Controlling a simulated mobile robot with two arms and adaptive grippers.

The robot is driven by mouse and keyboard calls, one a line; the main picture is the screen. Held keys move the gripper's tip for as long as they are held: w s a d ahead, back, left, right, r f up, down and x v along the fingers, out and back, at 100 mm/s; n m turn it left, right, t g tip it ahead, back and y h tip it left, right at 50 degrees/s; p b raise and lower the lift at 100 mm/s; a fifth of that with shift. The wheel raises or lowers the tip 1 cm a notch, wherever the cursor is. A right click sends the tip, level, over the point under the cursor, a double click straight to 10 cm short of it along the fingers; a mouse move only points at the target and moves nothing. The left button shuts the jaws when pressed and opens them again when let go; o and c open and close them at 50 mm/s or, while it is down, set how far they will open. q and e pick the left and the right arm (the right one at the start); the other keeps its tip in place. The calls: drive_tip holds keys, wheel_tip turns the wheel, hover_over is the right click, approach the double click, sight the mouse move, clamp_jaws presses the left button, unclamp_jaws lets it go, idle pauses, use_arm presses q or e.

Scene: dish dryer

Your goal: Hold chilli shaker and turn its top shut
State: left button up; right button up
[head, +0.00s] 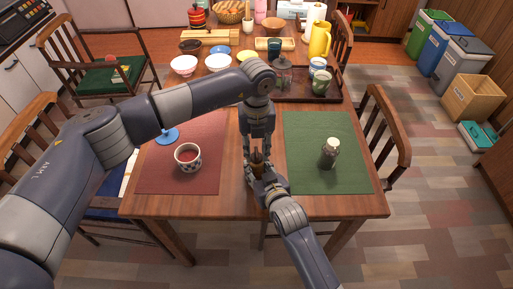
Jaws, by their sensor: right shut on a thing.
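A small brown shaker (258,157), which I take to be the chilli shaker, stands upright near the table's front middle, between the two mats. My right gripper (259,170) comes in from the front edge and is shut on its lower part. My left gripper (258,145) points straight down above the shaker. Its fingers are apart, with a gap between them at the shaker's top. Whether they touch the top is too small to tell. The fingers hide much of the shaker, so I cannot see how its top is turned.
Bowls, a dark tray (333,93) and a yellow jug (319,40) crowd the table's far part. Chairs flank the table.

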sight(257, 152)
use_arm(q)
wheel_tip(257, 152, up, 12)
idle(0.5)
idle(0.4)
use_arm(e)
drive_tip(key=o, duration=1.2)
drive_tip(key=shift+c, duration=0.2)
